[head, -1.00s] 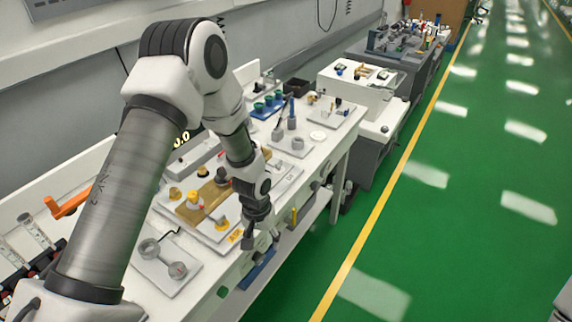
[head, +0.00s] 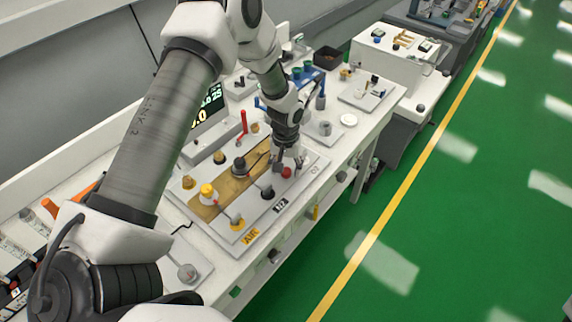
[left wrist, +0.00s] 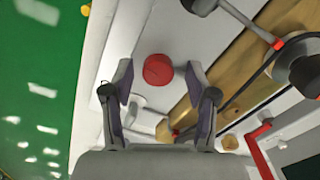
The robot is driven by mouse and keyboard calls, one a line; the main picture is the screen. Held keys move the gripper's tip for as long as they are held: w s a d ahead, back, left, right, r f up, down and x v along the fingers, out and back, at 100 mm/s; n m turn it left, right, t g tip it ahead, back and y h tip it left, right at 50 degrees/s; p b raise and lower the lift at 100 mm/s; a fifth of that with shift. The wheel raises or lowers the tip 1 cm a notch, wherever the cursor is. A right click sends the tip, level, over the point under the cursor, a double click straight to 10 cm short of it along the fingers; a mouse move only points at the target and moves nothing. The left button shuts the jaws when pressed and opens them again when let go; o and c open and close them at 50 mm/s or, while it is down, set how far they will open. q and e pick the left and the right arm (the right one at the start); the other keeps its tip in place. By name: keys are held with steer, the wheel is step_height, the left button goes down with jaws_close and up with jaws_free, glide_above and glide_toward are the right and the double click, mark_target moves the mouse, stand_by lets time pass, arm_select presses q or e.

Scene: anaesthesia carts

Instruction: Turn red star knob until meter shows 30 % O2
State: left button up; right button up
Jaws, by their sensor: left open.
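The red knob (head: 286,172) sits at the front right of a grey panel on the cart. In the left wrist view the red knob (left wrist: 158,70) lies between and just beyond the two fingertips. My left gripper (head: 289,159) is open and points down over the knob, apart from it as far as I can see; it also shows in the left wrist view (left wrist: 159,79). The meter screen (head: 213,103) stands dark at the back of the cart, partly hidden by my left arm. Its digits are only partly readable. My right gripper is out of view.
Yellow knobs (head: 207,193) and a black knob (head: 239,164) stand on the same panel, left of my gripper. A red lever (head: 243,122) rises behind. A blue-handled part (head: 320,96) stands to the right. Green floor (head: 440,230) is clear.

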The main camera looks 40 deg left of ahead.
arm_select(q)
steer(key=shift+w+f, duration=0.15)
steer(key=shift+f, duration=0.1)
steer(key=shift+s+d+r, duration=0.15)
steer(key=shift+s+r, duration=0.1)
steer(key=shift+c, duration=0.4)
steer(key=shift+s+d+r, duration=0.1)
steer(key=c, duration=0.5)
jaws_close()
steer(key=shift+m, duration=0.4)
steer(key=m, duration=0.3)
steer(key=shift+b, duration=0.4)
steer(key=shift+a+m, duration=0.2)
steer(key=shift+m, duration=1.8)
